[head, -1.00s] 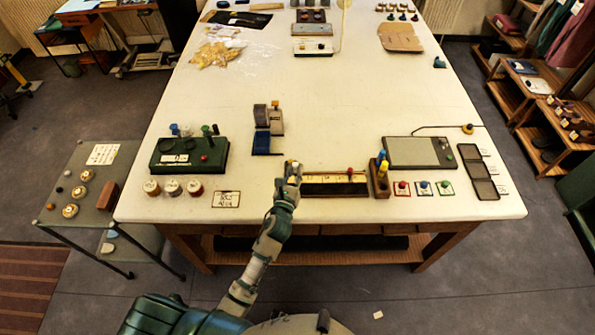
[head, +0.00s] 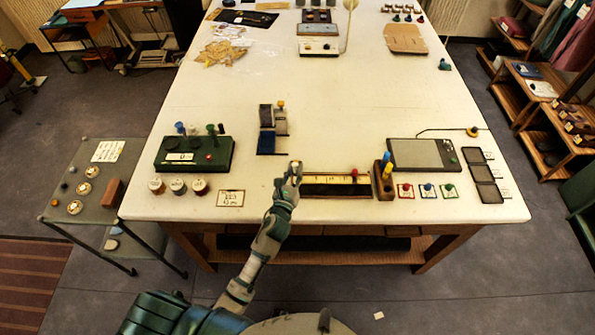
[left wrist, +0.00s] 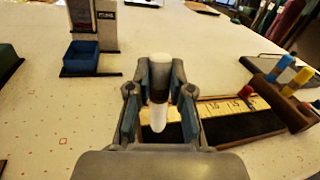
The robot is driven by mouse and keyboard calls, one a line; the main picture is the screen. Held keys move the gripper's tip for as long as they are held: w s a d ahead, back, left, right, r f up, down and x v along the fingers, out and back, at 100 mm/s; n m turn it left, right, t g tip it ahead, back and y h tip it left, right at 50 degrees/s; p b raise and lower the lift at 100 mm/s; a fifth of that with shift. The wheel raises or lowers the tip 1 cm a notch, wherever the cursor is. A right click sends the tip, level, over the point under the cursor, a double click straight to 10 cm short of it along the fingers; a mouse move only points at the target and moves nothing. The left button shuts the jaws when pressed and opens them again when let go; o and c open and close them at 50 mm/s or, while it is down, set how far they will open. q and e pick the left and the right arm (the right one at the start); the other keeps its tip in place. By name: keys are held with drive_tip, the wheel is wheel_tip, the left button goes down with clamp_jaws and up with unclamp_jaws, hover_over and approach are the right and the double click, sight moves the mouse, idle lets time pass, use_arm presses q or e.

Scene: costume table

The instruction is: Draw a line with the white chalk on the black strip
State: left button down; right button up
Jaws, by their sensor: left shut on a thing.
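My left gripper (head: 294,177) is at the left end of the black strip (head: 338,190), near the table's front edge. In the left wrist view the gripper (left wrist: 160,88) is shut on the white chalk (left wrist: 160,110), which points down between the fingers. The black strip also shows in the left wrist view (left wrist: 240,128), below a yellow ruler (left wrist: 235,107). I cannot tell whether the chalk tip touches the strip. The gripper hides the strip's left end. My right gripper is not in view.
A wooden block with coloured sticks (head: 383,182) stands at the strip's right end. A blue bin (head: 266,144) stands behind and left of the gripper. A green box with knobs (head: 193,153) is further left. The middle of the table is clear.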

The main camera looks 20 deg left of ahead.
use_arm(q)
drive_tip(key=shift+a+f, duration=0.1)
drive_tip(key=shift+a, duration=0.2)
drive_tip(key=shift+a+f, duration=0.15)
drive_tip(key=shift+a, duration=0.15)
drive_tip(key=shift+f, duration=0.1)
drive_tip(key=shift+d, duration=0.1)
drive_tip(key=shift+d+f, duration=0.1)
drive_tip(key=shift+d, duration=0.4)
drive_tip(key=shift+d+b, duration=0.1)
drive_tip(key=shift+b, duration=0.2)
drive_tip(key=shift+f, duration=0.15)
drive_tip(key=shift+a, duration=0.4)
drive_tip(key=shift+d+f, duration=0.1)
drive_tip(key=shift+d, duration=0.4)
drive_tip(key=shift+w+d+b, duration=0.25)
drive_tip(key=shift+d+b, duration=0.05)
drive_tip(key=shift+d, duration=0.85)
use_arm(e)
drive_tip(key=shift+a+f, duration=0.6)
